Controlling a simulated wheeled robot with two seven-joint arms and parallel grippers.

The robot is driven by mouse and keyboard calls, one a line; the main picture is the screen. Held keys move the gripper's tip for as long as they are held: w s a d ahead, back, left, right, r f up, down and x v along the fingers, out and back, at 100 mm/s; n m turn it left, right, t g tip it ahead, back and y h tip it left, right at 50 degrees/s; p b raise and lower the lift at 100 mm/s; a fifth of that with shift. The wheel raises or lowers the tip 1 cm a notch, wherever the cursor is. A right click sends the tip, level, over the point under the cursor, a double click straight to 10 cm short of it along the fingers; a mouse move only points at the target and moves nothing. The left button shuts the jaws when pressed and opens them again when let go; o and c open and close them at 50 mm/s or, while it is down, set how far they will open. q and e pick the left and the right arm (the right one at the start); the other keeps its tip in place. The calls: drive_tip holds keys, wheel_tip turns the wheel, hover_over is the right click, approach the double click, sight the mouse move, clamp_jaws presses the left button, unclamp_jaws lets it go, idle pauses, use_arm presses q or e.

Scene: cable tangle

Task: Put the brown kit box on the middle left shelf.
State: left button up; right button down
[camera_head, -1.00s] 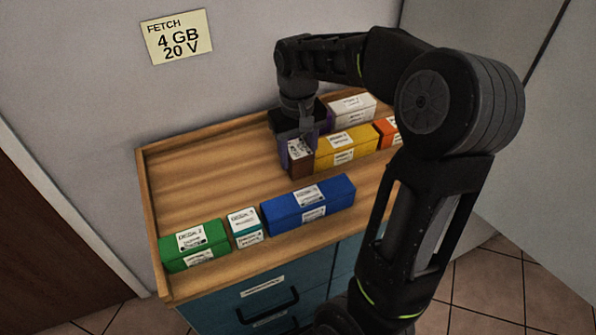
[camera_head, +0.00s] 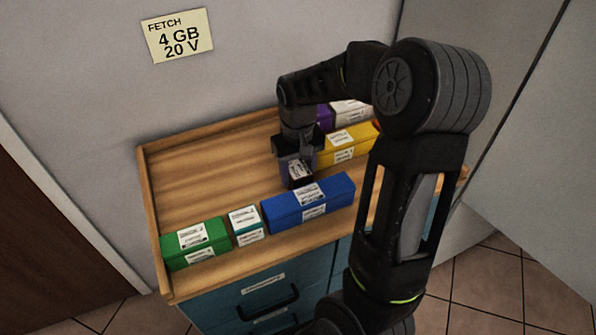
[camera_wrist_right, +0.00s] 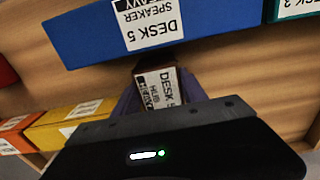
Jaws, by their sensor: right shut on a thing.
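The brown kit box (camera_head: 299,183) with a white label shows in the head view just behind the blue box. It also shows in the wrist view (camera_wrist_right: 152,68), where its label reads "DESK 5" and "HUB". My right gripper (camera_head: 297,163) points down and is shut on the brown box, hiding much of it. The picture does not make clear whether the box is clear of the wooden top. My left gripper is not in view. I see no middle left shelf in these frames.
The rimmed wooden top (camera_head: 205,165) holds green (camera_head: 196,243), white-and-teal (camera_head: 246,226), blue (camera_head: 308,202), yellow (camera_head: 345,146), purple (camera_head: 325,118) and white (camera_head: 350,110) boxes. The blue box is right in front of the gripper. The top's left and back-left is bare. A note (camera_head: 178,37) hangs on the wall.

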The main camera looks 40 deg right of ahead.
sight(298, 168)
drive_tip(key=shift+f, duration=0.2)
drive_tip(key=c, duration=0.6)
unclamp_jaws()
drive_tip(key=shift+r, duration=0.1)
wheel_tip(298, 168, up, 12)
drive_tip(key=shift+r+b, duration=0.15)
drive_tip(key=shift+b, duration=0.45)
drive_tip(key=shift+c, duration=0.4)
